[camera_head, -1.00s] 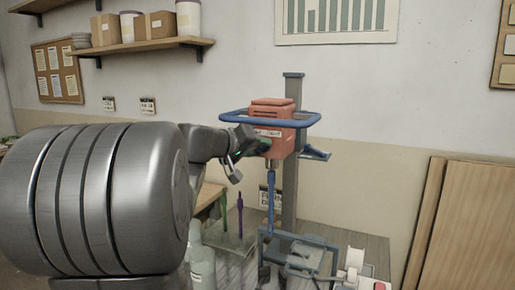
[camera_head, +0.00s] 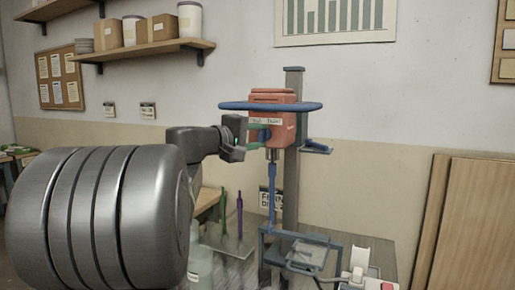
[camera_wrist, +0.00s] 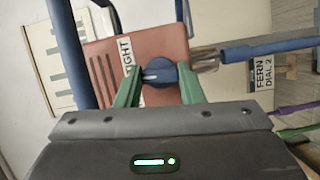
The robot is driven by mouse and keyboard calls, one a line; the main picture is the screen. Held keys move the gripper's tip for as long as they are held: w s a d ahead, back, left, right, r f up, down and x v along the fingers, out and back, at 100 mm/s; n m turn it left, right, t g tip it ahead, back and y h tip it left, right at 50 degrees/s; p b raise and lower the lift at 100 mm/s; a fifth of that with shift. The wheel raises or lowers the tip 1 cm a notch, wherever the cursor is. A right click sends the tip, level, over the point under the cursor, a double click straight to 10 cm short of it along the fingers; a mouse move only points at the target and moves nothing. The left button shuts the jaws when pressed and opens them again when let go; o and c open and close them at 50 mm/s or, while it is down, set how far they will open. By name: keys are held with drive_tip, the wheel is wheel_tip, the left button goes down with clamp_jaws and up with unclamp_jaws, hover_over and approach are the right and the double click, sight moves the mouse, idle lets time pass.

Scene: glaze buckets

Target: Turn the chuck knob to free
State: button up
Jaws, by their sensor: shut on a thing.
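The chuck knob (camera_wrist: 165,70) is a round blue knob on the front of the red drill head (camera_head: 275,108). My gripper (camera_wrist: 160,68) has its green fingers on two sides of the knob, shut on it. The knob's pale pointer mark points left in the wrist view, slightly downward. A white label reading TIGHT (camera_wrist: 126,52) is left of the knob there; its lower part is behind a finger. In the head view my gripper (camera_head: 259,133) reaches the drill head from the left, and the knob is partly hidden by the fingers.
A blue mixing shaft (camera_head: 271,195) hangs from the metal chuck (camera_head: 272,155). A grey column (camera_head: 292,185) stands behind. Green and purple paddles (camera_head: 239,210) stand on the bench to the left.

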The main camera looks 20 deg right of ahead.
drive_tip(key=n+h+b, duration=0.1)
drive_tip(key=n+b, duration=0.1)
drive_tip(key=f+n+t+b, duration=0.1)
drive_tip(key=n+b, duration=0.1)
drive_tip(key=n, duration=0.1)
drive_tip(key=shift+h+b, duration=0.35)
drive_tip(key=shift+h, duration=0.05)
drive_tip(key=shift+r+n+t+h+b, duration=0.1)
drive_tip(key=shift+n+t+b, duration=0.35)
drive_tip(key=shift+n, duration=0.5)
drive_tip(key=shift+f+n+t+h+b, duration=0.1)
drive_tip(key=shift+n+t+b, duration=0.2)
drive_tip(key=shift+n+b, duration=0.55)
drive_tip(key=shift+r+n+t+h+b, duration=0.1)
drive_tip(key=shift+n+t+b, duration=0.3)
drive_tip(key=shift+n, duration=0.7)
drive_tip(key=o, duration=1)
drive_tip(key=shift+r, duration=0.1)
drive_tip(key=v, duration=1.3)
drive_tip(key=shift+s+a, duration=0.2)
drive_tip(key=shift+a, duration=0.1)
drive_tip(key=x, duration=1.3)
drive_tip(key=shift+w+d, duration=0.15)
drive_tip(key=shift+d, duration=0.25)
